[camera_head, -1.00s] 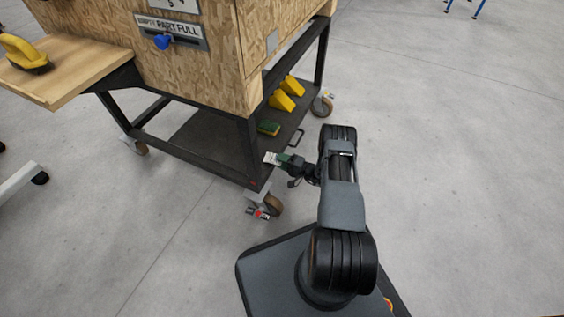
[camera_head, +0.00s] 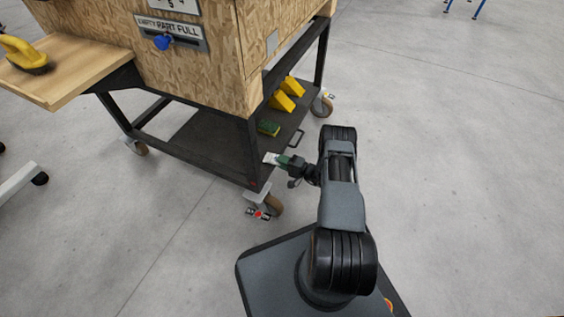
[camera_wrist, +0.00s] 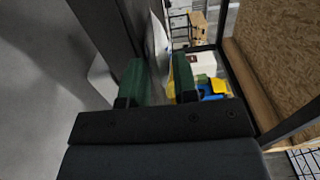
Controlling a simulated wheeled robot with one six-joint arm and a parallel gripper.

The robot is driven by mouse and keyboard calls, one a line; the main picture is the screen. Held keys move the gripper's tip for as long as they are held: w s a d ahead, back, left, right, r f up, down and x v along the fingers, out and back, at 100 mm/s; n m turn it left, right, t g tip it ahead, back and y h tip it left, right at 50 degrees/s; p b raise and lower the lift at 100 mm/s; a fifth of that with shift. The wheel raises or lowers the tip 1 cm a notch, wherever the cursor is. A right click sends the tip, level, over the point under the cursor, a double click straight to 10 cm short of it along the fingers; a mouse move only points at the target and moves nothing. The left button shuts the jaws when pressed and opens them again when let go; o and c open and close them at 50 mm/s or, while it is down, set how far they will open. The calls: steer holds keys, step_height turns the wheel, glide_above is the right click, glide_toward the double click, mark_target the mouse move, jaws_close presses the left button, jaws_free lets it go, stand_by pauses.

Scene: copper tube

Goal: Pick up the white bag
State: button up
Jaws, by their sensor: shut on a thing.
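The white bag (camera_head: 269,158) shows as a small pale patch at the tip of my gripper (camera_head: 283,160), by the near right corner of the cart's lower shelf. In the wrist view the white bag (camera_wrist: 158,36) is a thin, nearly edge-on sheet rising beyond the green fingers of my gripper (camera_wrist: 158,75). The fingers are shut on its near edge, with a narrow gap showing between them. Much of the bag is hidden by the fingers or seen only edge-on. I cannot tell whether it touches the shelf.
The cart's dark lower shelf (camera_head: 205,140) holds yellow wedges (camera_head: 287,93) and a green and yellow sponge (camera_head: 268,128). A cart post stands close to my gripper. A wooden box (camera_head: 200,65) sits above.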

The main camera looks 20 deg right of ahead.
steer(key=shift+c, duration=0.2)
step_height(320, 180, up, 2)
steer(key=shift+r+p, duration=0.25)
steer(key=shift+p, duration=0.65)
steer(key=s+d+r+p, duration=0.3)
steer(key=s+d+r, duration=0.2)
steer(key=s+d, duration=0.4)
steer(key=shift+s+d+p, duration=0.2)
steer(key=shift+s+p, duration=0.2)
steer(key=shift+s, duration=0.25)
